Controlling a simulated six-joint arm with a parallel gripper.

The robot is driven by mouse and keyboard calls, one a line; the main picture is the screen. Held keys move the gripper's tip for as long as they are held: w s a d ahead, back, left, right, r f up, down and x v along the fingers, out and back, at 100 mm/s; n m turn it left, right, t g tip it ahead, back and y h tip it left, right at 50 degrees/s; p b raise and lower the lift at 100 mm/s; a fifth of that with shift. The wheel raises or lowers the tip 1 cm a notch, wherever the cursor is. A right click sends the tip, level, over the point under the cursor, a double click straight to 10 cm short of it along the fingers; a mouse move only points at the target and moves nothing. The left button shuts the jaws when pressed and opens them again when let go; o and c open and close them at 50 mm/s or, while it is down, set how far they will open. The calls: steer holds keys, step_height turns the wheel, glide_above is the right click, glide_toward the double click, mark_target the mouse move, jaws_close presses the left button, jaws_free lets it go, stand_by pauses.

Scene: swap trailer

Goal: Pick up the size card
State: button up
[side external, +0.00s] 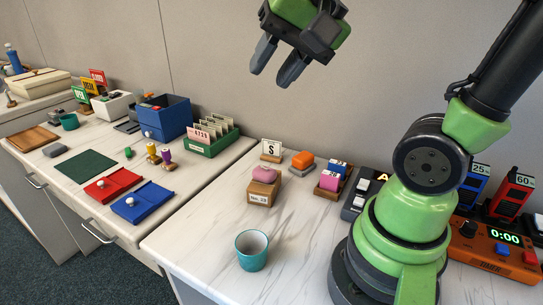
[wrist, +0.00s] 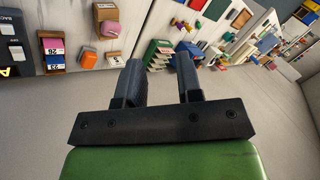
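The size card (side external: 271,147) is a small white card marked "S", upright in a wooden holder on the near white counter, toward the back wall. In the wrist view, the card (wrist: 116,59) shows small, left of the fingers. My gripper (side external: 270,76) is high above the counter, well apart from the card, with its two dark fingers spread and nothing between them. The fingers also show in the wrist view (wrist: 159,68).
Right of the card are an orange block (side external: 302,159) and a wooden tray with pink and blue blocks (side external: 331,181). In front is a wooden box with a pink piece (side external: 263,174). A teal cup (side external: 252,250) stands nearer. A green card box (side external: 212,143) is left, across a gap.

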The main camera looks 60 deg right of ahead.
steer(key=w+d+f+m, duration=0.4)
steer(key=w+d+m, duration=0.4)
steer(key=w+m, duration=0.1)
steer(key=m+g, duration=0.2)
steer(key=m, duration=1.3)
glide_above(269, 155)
steer(key=s, duration=0.2)
steer(key=shift+h, duration=0.4)
steer(key=f, duration=1.3)
steer(key=d+f, duration=0.1)
steer(key=f, duration=0.6)
steer(key=shift+f, duration=0.3)
steer(key=shift+a+x, duration=0.15)
steer(key=shift+x, duration=1.35)
steer(key=shift+a+x, duration=0.15)
steer(key=shift+x, duration=1.35)
steer(key=shift+s, duration=0.1)
jaws_close()
